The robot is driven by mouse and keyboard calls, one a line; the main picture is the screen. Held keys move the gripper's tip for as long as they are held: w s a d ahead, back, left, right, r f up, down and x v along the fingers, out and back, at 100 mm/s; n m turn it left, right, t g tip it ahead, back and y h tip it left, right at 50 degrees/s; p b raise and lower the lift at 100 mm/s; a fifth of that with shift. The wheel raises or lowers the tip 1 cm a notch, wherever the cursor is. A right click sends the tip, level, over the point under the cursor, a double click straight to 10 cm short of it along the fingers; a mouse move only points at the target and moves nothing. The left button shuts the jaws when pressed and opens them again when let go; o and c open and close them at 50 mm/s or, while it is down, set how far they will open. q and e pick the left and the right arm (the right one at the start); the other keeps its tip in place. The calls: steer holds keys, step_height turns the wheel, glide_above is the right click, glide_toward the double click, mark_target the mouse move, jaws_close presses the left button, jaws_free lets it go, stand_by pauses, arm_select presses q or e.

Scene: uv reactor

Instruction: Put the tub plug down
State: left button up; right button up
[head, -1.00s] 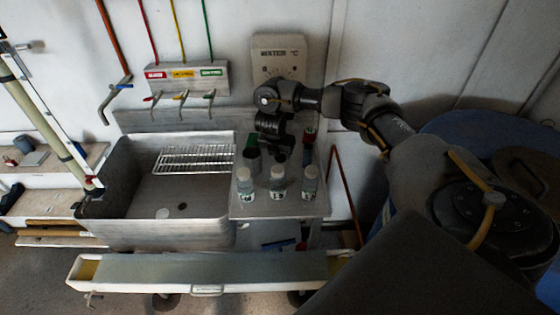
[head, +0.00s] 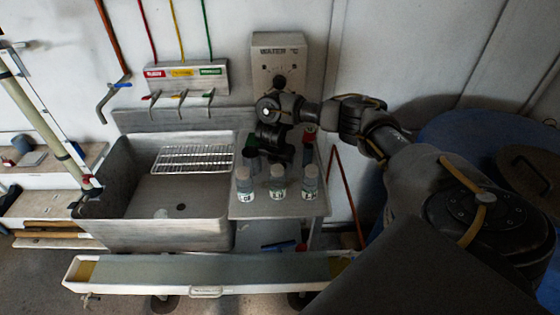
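A pale round disc (head: 162,213), which looks like the tub plug, lies on the floor of the grey tub (head: 120,190). It is apart from the dark drain hole (head: 181,207), to its left. My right gripper (head: 284,157) points down above the metal side board (head: 300,208), to the right of the tub and just behind the capped bottles. It is dark and small in the view, so I cannot see whether its fingers are open or hold anything. My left gripper is not in view.
Several bottles, including white-capped ones (head: 277,185) and a red-capped one (head: 309,143), stand around my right gripper. A wire rack (head: 193,159) lies across the tub's back right. The tub's front left is clear. Taps (head: 181,101) hang behind.

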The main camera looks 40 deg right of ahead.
steer(key=p+v, duration=0.5)
steer(key=v, duration=0.7)
steer(key=shift+r, duration=0.2)
